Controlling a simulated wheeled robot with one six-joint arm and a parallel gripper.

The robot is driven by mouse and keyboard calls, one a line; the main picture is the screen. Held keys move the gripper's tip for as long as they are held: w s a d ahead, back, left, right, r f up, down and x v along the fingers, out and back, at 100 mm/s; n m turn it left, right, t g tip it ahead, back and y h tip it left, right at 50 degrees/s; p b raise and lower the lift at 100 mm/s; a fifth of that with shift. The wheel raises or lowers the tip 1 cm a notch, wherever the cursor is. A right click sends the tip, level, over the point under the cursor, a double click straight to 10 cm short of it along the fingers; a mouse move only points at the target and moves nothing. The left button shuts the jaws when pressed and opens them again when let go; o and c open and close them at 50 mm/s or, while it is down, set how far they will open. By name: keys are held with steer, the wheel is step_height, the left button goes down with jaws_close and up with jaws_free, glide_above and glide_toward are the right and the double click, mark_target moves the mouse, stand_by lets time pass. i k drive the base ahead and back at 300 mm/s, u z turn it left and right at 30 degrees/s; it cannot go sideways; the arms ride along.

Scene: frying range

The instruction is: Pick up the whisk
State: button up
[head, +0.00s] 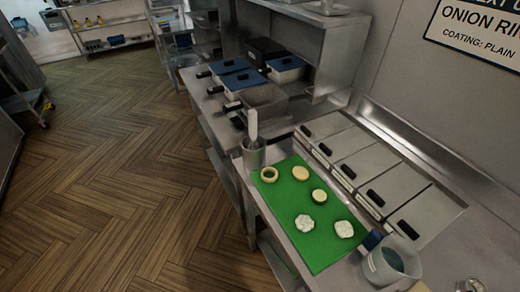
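No whisk can be clearly made out in the head view. A pale upright utensil (253,122) stands in a metal cup (254,155) at the far left corner of the green board; its lower end is hidden in the cup, and I cannot tell what kind it is. A small shiny object (471,285) at the bottom right edge is cut off and too unclear to name. My gripper is not in view.
A green board (320,243) on the steel counter holds several rings and round pieces. A clear container (391,262) stands at its near right corner. Lidded steel bins (365,165) line the back. Blue-lidded pans (230,66) stand farther off. Wooden floor (120,170) at left is open.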

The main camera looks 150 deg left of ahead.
mark_target(252, 115)
steer(key=u, duration=4.7)
steer(key=i, duration=0.45)
steer(key=u, duration=1.85)
steer(key=i, duration=2.15)
steer(key=z, duration=2.5)
